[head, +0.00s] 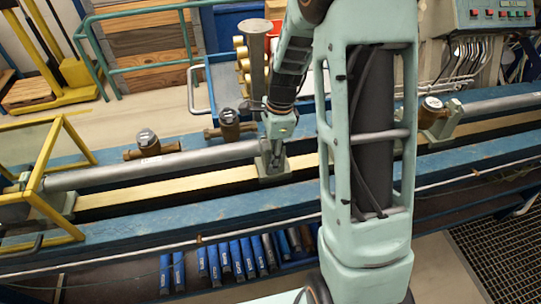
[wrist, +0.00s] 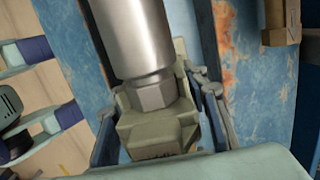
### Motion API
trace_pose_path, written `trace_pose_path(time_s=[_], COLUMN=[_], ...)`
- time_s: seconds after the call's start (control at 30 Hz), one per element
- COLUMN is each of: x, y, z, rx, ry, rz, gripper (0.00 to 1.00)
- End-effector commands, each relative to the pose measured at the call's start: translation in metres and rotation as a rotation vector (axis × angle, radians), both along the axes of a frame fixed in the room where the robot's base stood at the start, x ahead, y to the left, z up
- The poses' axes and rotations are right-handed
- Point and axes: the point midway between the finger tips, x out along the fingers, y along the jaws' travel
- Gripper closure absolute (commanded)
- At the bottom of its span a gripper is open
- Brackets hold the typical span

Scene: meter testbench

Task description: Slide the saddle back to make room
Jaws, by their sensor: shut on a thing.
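The saddle (head: 272,164) is a grey-green block on the bench rail, left of my arm in the head view. In the wrist view the saddle (wrist: 160,138) fills the lower middle, with a steel pipe end (wrist: 135,40) and its hex nut resting at it. My gripper (head: 273,148) comes down onto the saddle from above. In the wrist view my gripper (wrist: 160,118) has a finger on either side of the saddle and is shut on it. The finger contacts are partly hidden.
Brass meters sit left (head: 147,142), nearer the saddle (head: 229,122), and at right (head: 433,110). A yellow frame (head: 45,170) stands at the left end. Blue beams (head: 150,222) flank the rail. My arm hides the stretch of rail right of the saddle.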

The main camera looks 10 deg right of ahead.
Motion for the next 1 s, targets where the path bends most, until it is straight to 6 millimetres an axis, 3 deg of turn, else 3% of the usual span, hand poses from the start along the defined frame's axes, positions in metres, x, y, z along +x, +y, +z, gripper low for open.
trace_pose_path(time_s=[0.03,0.07,0.23,0.63,1.0], x=[0.0,0.0,0.0,0.001,0.001], y=[0.002,0.002,0.001,-0.001,-0.009], z=[0.0,0.0,0.0,0.009,0.082], rx=[0.002,0.002,0.001,0.0,0.0], ry=[0.001,0.001,0.0,-0.003,-0.005], rz=[0.002,0.002,0.001,0.0,0.0], gripper=[1.0,0.58,0.39,0.39,0.39])
